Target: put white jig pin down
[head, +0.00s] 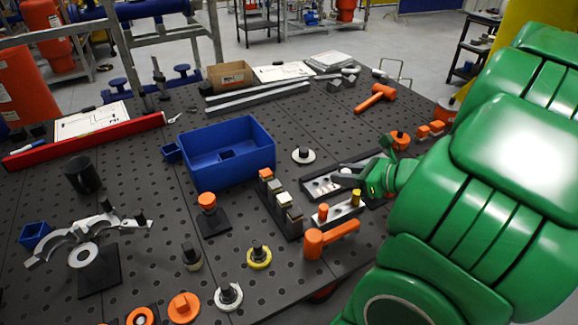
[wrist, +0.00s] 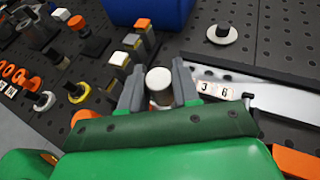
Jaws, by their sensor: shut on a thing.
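The white jig pin (wrist: 158,79) stands between the two grey fingers of my gripper (wrist: 157,92) in the wrist view. The fingers are shut on its sides, with its round white top facing the camera. In the head view my gripper (head: 352,179) is at the right part of the dark perforated table, above a metal plate (head: 318,187). The pin is mostly hidden there by the fingers. The pin's lower end is hidden.
A dark rack of coloured blocks (head: 288,222) stands left of my gripper. A blue bin (head: 228,151) is behind it. A white-rimmed disc (head: 303,156) sits behind.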

